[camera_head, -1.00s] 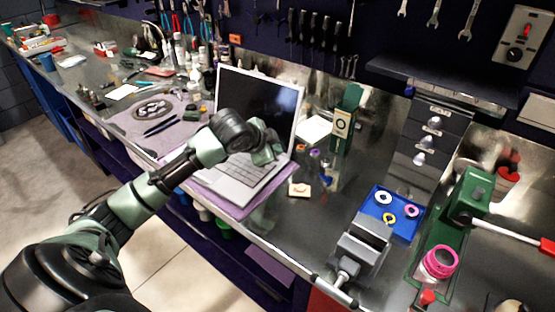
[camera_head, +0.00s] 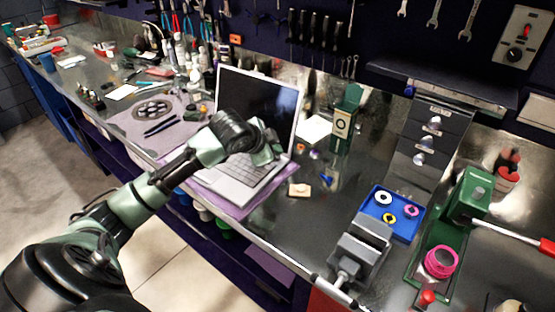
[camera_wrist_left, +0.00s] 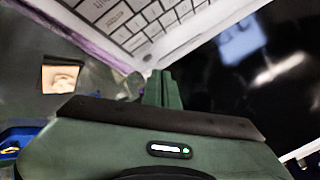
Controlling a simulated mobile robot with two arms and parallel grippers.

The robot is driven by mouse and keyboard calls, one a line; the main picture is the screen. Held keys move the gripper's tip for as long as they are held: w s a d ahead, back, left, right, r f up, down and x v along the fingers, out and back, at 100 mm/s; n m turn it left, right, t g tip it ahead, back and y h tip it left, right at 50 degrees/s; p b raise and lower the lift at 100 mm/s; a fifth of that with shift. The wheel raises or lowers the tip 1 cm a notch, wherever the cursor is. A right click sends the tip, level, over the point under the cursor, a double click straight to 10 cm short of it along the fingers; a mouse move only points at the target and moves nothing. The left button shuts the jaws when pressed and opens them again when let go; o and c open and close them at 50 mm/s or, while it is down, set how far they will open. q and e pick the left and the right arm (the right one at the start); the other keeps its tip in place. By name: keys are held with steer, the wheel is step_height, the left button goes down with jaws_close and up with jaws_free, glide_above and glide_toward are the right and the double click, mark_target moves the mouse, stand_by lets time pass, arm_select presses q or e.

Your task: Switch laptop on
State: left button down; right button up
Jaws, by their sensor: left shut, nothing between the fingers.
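The silver laptop (camera_head: 238,190) stands open on a purple mat (camera_head: 236,211) on the metal bench. Its screen (camera_head: 262,103) is black, with only reflections on it in the left wrist view. My left gripper (camera_head: 272,156) is over the right side of the keyboard deck, close to the hinge. In the left wrist view the green fingers (camera_wrist_left: 164,88) are together and empty, near the corner where keyboard (camera_wrist_left: 148,20) and screen meet. The fingers hide that corner, and I cannot tell whether they touch it. My right gripper is not in view.
A small beige block (camera_head: 300,190) lies right of the laptop. A green box (camera_head: 345,112) stands behind it. A grey vise (camera_head: 362,245) and a blue tray (camera_head: 391,229) with coloured rings are farther right. A disc-shaped part (camera_head: 153,109) lies to the left.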

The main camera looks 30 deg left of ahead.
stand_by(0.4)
arm_select(q)
steer(key=shift+f, duration=0.45)
steer(key=shift+f+p, duration=0.35)
steer(key=shift+f, duration=0.05)
stand_by(0.5)
steer(key=shift+r, duration=0.1)
steer(key=shift+r+p, duration=0.75)
steer(key=shift+p, duration=0.4)
steer(key=shift+r, duration=0.1)
step_height(320, 180, up, 6)
steer(key=p, duration=0.7)
